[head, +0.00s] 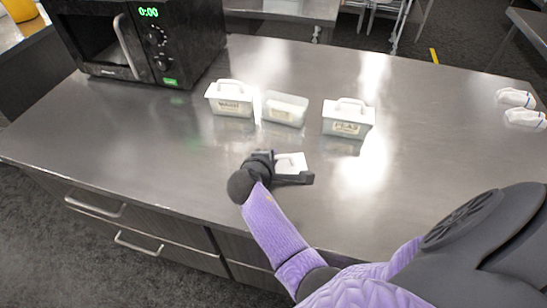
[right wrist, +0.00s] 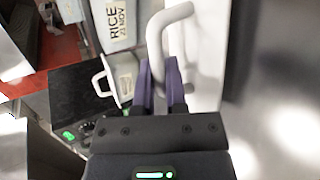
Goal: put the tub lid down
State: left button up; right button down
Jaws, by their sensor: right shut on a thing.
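My right gripper (head: 299,177) is shut on the white tub lid (head: 290,161), above or near the front part of the steel counter; I cannot tell the exact gap. In the right wrist view the fingers (right wrist: 160,78) grip the lid's looped handle (right wrist: 155,42), and the lid plate (right wrist: 207,60) stands to the right of it. An open, lidless tub (head: 284,110) stands in the middle of a row, beyond the gripper. A tub labelled RICE (right wrist: 114,22) shows in the right wrist view. My left gripper is not in view.
Lidded tubs stand left (head: 230,99) and right (head: 347,120) of the open one. A black microwave (head: 150,45) fills the counter's back left. White bundles (head: 515,98) lie at the far right. The steel counter (head: 180,150) is bare left of the gripper and right of the tubs.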

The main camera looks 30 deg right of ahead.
jog(key=shift+f, duration=0.85)
jog(key=shift+r, duration=0.2)
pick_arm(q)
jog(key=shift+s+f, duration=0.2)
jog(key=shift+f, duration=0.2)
pick_arm(e)
jog(key=shift+f, duration=0.1)
jog(key=c, duration=0.8)
grip_release()
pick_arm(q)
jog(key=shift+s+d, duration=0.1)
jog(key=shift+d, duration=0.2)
pick_arm(e)
jog(key=shift+o, duration=0.6)
